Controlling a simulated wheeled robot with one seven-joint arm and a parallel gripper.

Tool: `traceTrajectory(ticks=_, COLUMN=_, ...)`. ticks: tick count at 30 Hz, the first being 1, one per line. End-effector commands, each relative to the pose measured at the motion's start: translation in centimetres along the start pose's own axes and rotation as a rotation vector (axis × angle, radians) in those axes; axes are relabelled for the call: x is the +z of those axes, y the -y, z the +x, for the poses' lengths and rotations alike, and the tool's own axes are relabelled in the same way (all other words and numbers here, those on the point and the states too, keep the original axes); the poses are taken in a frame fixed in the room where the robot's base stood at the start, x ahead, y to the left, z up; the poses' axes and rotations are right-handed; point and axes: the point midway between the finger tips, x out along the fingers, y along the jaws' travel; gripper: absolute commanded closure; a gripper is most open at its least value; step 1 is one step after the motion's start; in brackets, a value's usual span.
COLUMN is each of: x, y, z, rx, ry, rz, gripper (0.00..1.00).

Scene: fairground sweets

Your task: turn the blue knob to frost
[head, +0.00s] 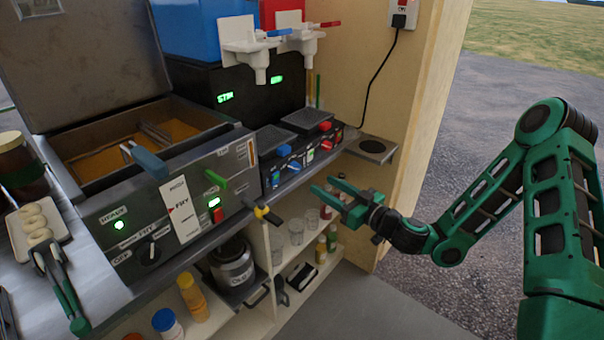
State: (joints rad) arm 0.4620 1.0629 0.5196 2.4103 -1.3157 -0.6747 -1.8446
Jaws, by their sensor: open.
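The small blue knob (284,150) is on the black front panel below the drip trays of the two-tank drinks machine, left of a red knob (326,127). Its setting and the lettering around it are too small to read, so I cannot tell whether it points at frost. My gripper (322,186) is open and empty. It is in front of the counter edge, lower and to the right of the blue knob, apart from it, with its fingers pointing left.
A yellow-and-black valve handle (266,214) sticks out near the counter edge. A shelf below holds glasses and bottles (321,248). A small side shelf (372,150) is on the right.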

Motion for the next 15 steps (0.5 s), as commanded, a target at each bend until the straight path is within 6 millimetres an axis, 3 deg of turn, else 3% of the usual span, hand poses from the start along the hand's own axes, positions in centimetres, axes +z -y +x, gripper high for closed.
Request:
traceTrajectory(ticks=5, x=0.0, y=0.0, z=1.6, rx=0.003, ry=-0.004, rz=-0.003, gripper=0.54)
traceTrajectory(ticks=15, x=-0.1, y=0.0, z=7.5, rx=0.001, ry=-0.004, rz=-0.005, gripper=0.54)
